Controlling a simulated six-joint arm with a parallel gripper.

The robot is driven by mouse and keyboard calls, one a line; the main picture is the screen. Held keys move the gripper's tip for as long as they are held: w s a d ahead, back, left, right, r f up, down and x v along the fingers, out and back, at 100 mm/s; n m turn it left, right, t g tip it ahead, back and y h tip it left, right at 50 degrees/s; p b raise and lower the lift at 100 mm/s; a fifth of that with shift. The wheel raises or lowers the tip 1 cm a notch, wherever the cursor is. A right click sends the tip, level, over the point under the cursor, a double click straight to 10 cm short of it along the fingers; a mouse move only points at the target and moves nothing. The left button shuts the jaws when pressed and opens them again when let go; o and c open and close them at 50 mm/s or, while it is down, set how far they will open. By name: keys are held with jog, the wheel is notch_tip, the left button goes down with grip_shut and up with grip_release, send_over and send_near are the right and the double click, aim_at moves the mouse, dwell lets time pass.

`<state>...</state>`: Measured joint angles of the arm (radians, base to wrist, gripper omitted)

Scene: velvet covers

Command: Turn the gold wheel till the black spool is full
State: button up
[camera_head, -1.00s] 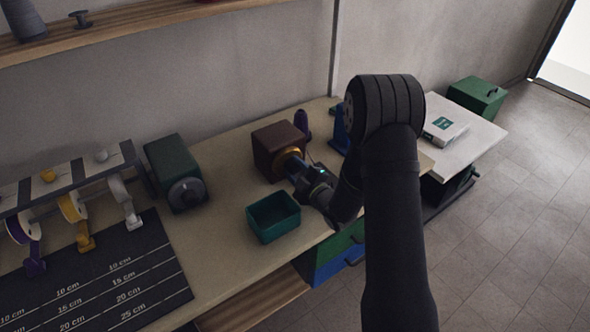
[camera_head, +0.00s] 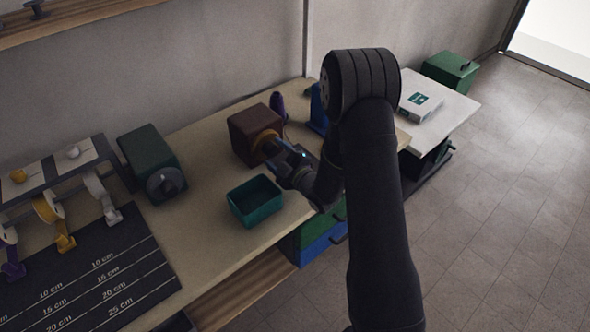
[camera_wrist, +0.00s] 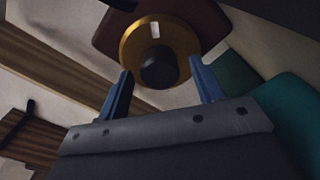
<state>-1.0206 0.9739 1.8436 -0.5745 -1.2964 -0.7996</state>
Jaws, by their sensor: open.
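The gold wheel (camera_head: 264,139) is on the front of a dark brown box (camera_head: 247,125) on the bench. In the wrist view the gold wheel (camera_wrist: 135,45) shows a pale mark near its top and a round black part (camera_wrist: 159,70) at its centre. I cannot tell whether this black part is a knob or the black spool. My gripper (camera_wrist: 160,68) is open and empty, its blue fingers to either side of the black part, with gaps visible. In the head view my gripper (camera_head: 281,156) is just in front of the wheel, partly hidden by my wrist.
A teal open bin (camera_head: 255,212) stands close to my gripper. A green box with a round grey front (camera_head: 152,160) is left, beside ribbon reels (camera_head: 48,208) and a black measuring mat (camera_head: 88,270). A small dark spool (camera_head: 36,9) is on the shelf.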

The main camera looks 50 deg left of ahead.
jog(key=d, duration=1.6)
jog(key=shift+d, duration=0.1)
jog(key=shift+r, duration=0.25)
notch_tip(320, 180, up, 7)
jog(key=s+a+m+t+h, duration=0.1)
jog(key=m+h, duration=0.3)
jog(key=m, duration=0.6)
jog(key=x, duration=1.7)
jog(key=shift+s+f, duration=0.1)
jog(key=shift+f, duration=0.35)
jog(key=c, duration=1)
jog(key=shift+o, duration=0.2)
